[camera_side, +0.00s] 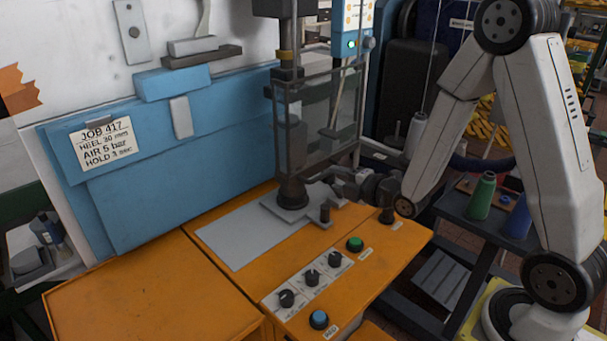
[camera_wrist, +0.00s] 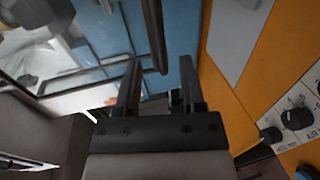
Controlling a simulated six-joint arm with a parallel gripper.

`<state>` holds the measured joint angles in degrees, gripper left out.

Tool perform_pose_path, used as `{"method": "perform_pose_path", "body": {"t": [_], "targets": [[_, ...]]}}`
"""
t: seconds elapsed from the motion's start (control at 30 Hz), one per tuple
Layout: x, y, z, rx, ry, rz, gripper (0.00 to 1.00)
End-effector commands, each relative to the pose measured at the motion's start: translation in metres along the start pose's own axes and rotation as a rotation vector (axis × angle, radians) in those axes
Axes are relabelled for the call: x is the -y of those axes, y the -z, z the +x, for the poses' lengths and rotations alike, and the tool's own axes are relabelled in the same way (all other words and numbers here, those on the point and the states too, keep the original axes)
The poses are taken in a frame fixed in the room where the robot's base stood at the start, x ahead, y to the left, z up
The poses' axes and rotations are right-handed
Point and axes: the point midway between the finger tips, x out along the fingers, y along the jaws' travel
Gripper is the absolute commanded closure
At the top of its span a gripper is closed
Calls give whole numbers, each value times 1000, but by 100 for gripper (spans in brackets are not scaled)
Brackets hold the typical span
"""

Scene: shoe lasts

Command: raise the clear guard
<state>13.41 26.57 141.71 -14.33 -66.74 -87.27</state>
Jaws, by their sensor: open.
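The clear guard (camera_side: 322,120) is a see-through panel with a thin dark frame. In the side view it hangs in front of the press column, its lower edge a little above the work plate. My gripper (camera_side: 338,180) is close by the guard's lower right part; whether they touch cannot be told. In the wrist view my gripper (camera_wrist: 160,85) has its two dark fingers apart, with nothing clearly held. A dark bar (camera_wrist: 155,35) shows between and beyond the fingers; I cannot tell whether it belongs to the guard.
An orange bench (camera_side: 140,300) carries a grey plate (camera_side: 245,238), a row of black knobs (camera_side: 311,277), a green button (camera_side: 355,244) and a blue button (camera_side: 319,319). A dark round post (camera_side: 292,193) stands under the press. A blue panel (camera_side: 180,165) is behind.

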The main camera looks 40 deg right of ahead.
Motion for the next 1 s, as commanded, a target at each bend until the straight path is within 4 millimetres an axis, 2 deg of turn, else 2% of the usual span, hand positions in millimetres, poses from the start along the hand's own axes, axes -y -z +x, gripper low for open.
{"method": "perform_pose_path", "body": {"t": [0.4, 0.6, 0.87, 0.9, 0.97, 1.0], "targets": [[0, 0, 43, 0, 1, 1, 49], [1, 0, 51, 1, 2, 1, 49], [0, 0, 52, 1, 2, 1, 49], [0, 0, 52, 1, 2, 1, 52], [0, 0, 52, 1, 2, 1, 71], [0, 0, 52, 1, 2, 1, 84]]}}
